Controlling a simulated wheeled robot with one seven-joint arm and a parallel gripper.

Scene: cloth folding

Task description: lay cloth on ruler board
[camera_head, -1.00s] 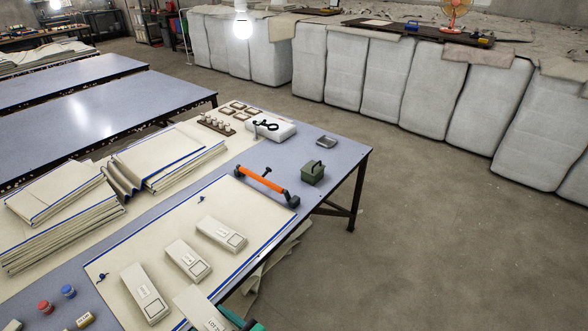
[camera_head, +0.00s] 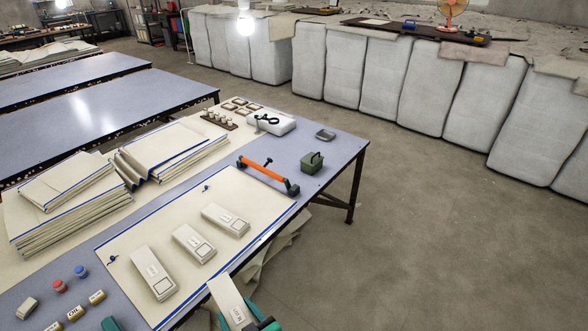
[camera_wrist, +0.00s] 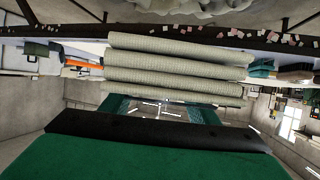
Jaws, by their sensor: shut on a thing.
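My gripper (camera_head: 258,322), green and black, is at the bottom edge of the head view, just off the table's near edge. It is shut on a folded cream cloth (camera_head: 228,300) with printed lettering. In the wrist view this cloth (camera_wrist: 175,72) shows its thick stacked folds in front of the jaws. A flat cream board or sheet with blue edges (camera_head: 215,262) lies on the table, up and left of my gripper. I cannot make out ruler marks on it. Three similar folded cloths (camera_head: 153,272), (camera_head: 193,243), (camera_head: 225,220) lie on it in a row.
An orange-handled bar (camera_head: 265,175) lies at the sheet's far edge, with a green box (camera_head: 312,162) beyond. Stacked cream cloths (camera_head: 75,205) stand at left. Red and blue caps (camera_head: 70,278) and small labelled pieces (camera_head: 75,313) sit at lower left. The floor at right is clear.

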